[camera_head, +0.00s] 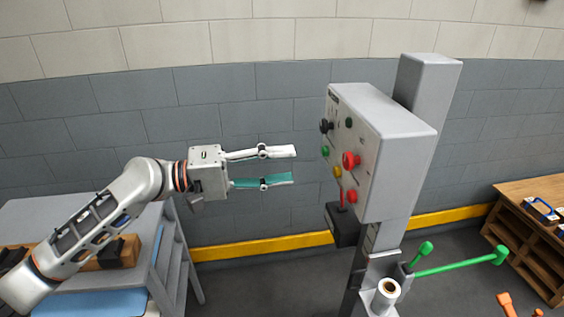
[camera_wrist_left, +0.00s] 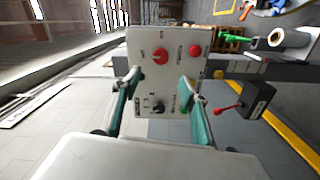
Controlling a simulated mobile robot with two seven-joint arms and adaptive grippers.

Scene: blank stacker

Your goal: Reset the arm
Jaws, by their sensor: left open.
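My left gripper (camera_head: 280,166) reaches in from the left in the head view. Its two fingers are open and apart, with nothing between them. It points at a grey control box (camera_head: 398,122) on a post and stops short of its panel, with a gap between. The panel carries a red knob (camera_head: 350,160), a black knob (camera_head: 326,126), and small green, yellow and red buttons. In the left wrist view the open gripper (camera_wrist_left: 158,90) frames the panel (camera_wrist_left: 172,70), with the red knob (camera_wrist_left: 160,56) beyond the fingertips. My right gripper is not in view.
A black box with a red lever (camera_head: 343,224) hangs below the control box. Green-handled levers (camera_head: 460,262) and a white cylinder (camera_head: 386,294) are lower on the post. A grey table (camera_head: 40,210) stands at left, a wooden shelf (camera_head: 530,235) at right.

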